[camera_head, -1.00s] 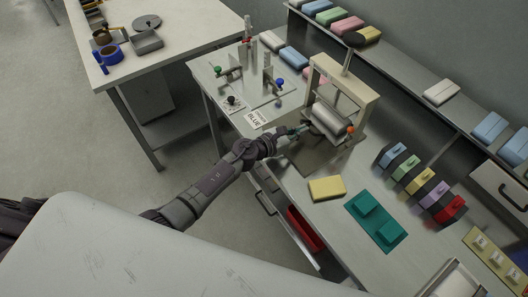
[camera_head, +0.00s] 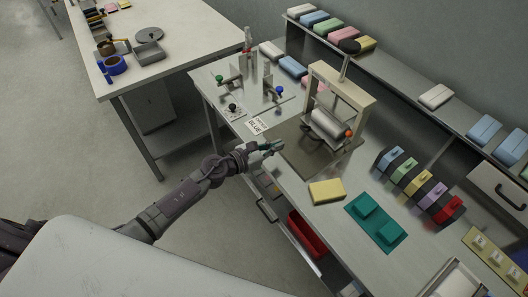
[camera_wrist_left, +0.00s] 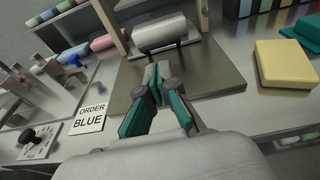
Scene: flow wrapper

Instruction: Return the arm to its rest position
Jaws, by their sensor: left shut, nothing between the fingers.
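My left arm comes in from the left in the head view. My left gripper (camera_head: 276,147) is shut and empty, over the front edge of the metal bench (camera_head: 295,190). In the left wrist view the shut fingers (camera_wrist_left: 155,85) show in front of the roller press. The roller press (camera_head: 335,125) has a cream frame and a grey roller on a dark base plate, a little beyond the gripper; the roller also shows in the left wrist view (camera_wrist_left: 160,34). My right gripper is not in view.
A white card reading "ORDER BLUE" (camera_head: 257,125) lies left of the gripper. A yellow block (camera_head: 326,191) and a teal mat (camera_head: 377,236) lie to its right. A red bin (camera_head: 306,233) sits below the bench edge. Open floor (camera_head: 110,170) lies left of the bench.

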